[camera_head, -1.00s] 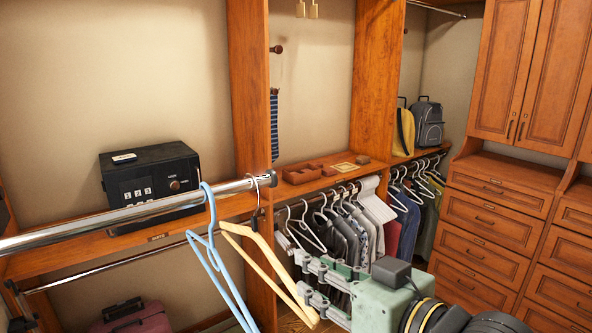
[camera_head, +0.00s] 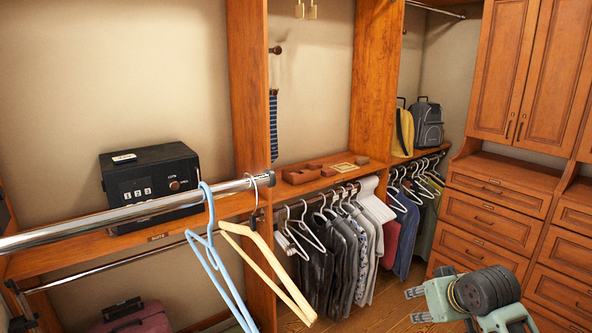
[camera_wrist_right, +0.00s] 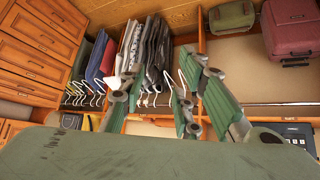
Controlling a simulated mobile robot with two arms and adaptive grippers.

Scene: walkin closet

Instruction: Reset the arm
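My right gripper (camera_head: 416,305) is at the lower right of the head view, over the wooden floor in front of the drawers. My left gripper is in neither view. A blue hanger (camera_head: 213,255) and a yellow hanger (camera_head: 262,262) hang empty from the near metal rail (camera_head: 110,222), away from my right gripper.
A black safe (camera_head: 150,185) stands on the left shelf. Hanging clothes (camera_head: 345,250) fill the middle section. Wooden drawers (camera_head: 490,220) stand at the right. A pink suitcase (camera_head: 135,318) is low at the left. The wooden floor (camera_head: 385,305) beside the gripper is clear.

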